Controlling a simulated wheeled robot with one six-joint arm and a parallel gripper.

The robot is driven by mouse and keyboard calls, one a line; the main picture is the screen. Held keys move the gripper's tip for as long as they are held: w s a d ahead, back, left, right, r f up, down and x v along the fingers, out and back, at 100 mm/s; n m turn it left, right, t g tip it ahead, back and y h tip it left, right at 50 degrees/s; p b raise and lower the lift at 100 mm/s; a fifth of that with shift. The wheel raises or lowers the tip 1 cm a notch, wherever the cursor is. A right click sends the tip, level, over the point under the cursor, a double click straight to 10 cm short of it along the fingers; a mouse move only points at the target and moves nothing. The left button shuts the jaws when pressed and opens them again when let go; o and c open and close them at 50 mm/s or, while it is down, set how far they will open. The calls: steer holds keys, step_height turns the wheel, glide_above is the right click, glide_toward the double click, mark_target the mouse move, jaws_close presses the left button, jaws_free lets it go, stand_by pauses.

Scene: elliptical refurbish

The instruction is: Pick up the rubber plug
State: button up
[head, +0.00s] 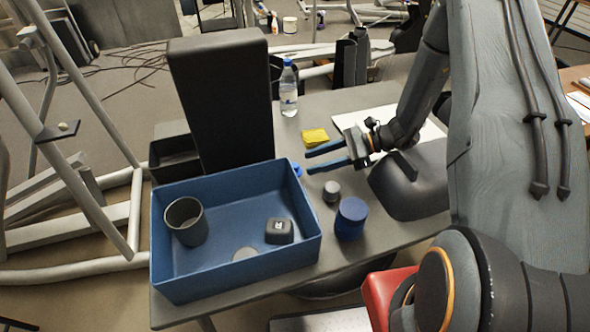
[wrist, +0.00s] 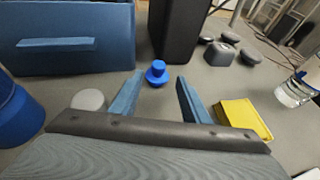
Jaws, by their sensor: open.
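A small blue piece shaped like a stopper, which looks like the rubber plug (wrist: 157,73), stands on the grey table just beyond my fingertips in the wrist view, between their lines. In the head view the blue plug (head: 298,170) shows only partly, behind the rim of the blue bin. My gripper (head: 309,161) is open and empty, its two blue fingers pointing left towards the plug. In the wrist view my gripper (wrist: 158,84) has one finger on each side, with the plug apart from both.
A grey round piece (head: 332,190) and blue jar (head: 351,218) stand near my gripper. A yellow sponge (head: 315,137) lies behind it. The blue bin (head: 236,279) holds a grey cup and black block. A tall black box (head: 222,100) and bottle (head: 288,92) stand behind.

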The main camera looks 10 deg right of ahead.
mark_target(301, 170)
steer(key=x, duration=0.1)
steer(key=p+x, duration=0.1)
steer(key=x, duration=0.1)
steer(key=shift+s+a+r, duration=0.2)
steer(key=shift+s+a, duration=0.05)
steer(key=shift+a, duration=0.2)
steer(key=shift+w+a+f+p, duration=0.1)
steer(key=shift+a+f+p, duration=0.25)
steer(key=shift+a, duration=0.1)
steer(key=shift+r, duration=0.1)
steer(key=c, duration=0.7)
